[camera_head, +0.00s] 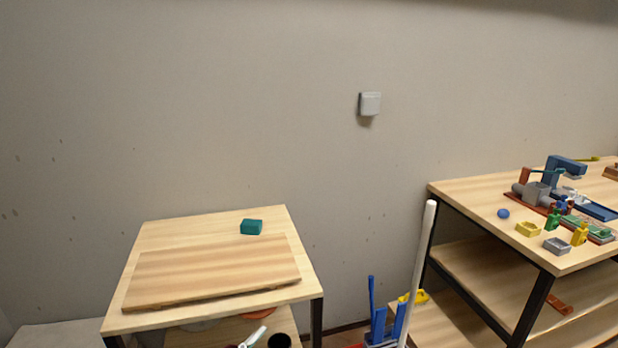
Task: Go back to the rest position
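Neither of my grippers shows in the head view, and no part of my arms can be made out for sure. A small wooden table (165,237) stands at the lower left against the wall. A wooden board (215,273) lies on it, and a teal block (251,227) sits behind the board near the back right corner.
A shelved wooden workbench (470,192) at right bears a blue ball (503,213), a yellow tray (528,229), a grey tray (557,246) and a blue-and-grey device (560,172). A white pole (418,270) and blue upright pieces (379,325) stand between table and bench.

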